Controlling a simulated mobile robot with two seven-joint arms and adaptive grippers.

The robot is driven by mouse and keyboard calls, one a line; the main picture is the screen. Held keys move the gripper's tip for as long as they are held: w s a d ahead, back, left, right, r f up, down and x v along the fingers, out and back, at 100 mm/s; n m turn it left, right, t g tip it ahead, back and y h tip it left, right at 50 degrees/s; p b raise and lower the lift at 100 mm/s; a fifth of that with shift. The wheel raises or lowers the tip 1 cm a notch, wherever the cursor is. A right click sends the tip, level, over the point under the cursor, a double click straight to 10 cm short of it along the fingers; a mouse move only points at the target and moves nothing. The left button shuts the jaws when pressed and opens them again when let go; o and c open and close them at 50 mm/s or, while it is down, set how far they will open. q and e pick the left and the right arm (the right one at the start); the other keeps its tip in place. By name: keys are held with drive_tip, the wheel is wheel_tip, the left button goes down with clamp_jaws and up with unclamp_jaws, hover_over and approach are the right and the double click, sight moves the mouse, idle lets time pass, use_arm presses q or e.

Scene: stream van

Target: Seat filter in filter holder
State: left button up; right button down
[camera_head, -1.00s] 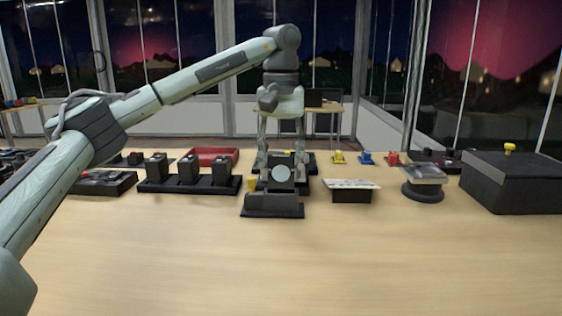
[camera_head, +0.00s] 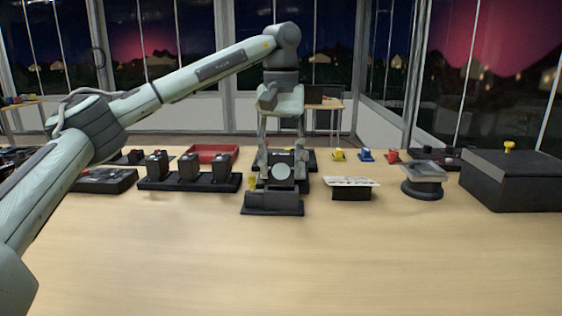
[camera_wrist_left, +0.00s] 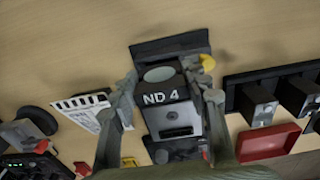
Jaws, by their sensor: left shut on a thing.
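A dark filter block marked ND 4 (camera_wrist_left: 167,97), with a pale round disc at one end, is between the fingers of my left gripper (camera_wrist_left: 165,85) in the left wrist view. My left gripper (camera_head: 281,155) is shut on it and points down. The block also shows in the head view (camera_head: 281,172), disc facing me. A low black holder (camera_head: 272,207) stands directly in front of and below the block; its flat plate shows in the wrist view (camera_wrist_left: 170,45). Whether the block touches the holder or sits in it I cannot tell. My right gripper is not in view.
A black rack (camera_head: 190,184) with several dark blocks stands left, a red tray (camera_head: 211,150) behind it. A yellow knob (camera_wrist_left: 207,62) is close beside the held block. A card on a stand (camera_head: 351,192), a round pedestal (camera_head: 423,192) and a black box (camera_head: 515,183) stand right. The front table is clear.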

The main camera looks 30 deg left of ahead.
sight(281, 166)
use_arm(q)
drive_tip(key=shift+f+b, duration=0.75)
drive_tip(key=shift+f, duration=1)
drive_tip(key=o, duration=1.3)
drive_tip(key=shift+o, duration=0.2)
wheel_tip(281, 166, up, 12)
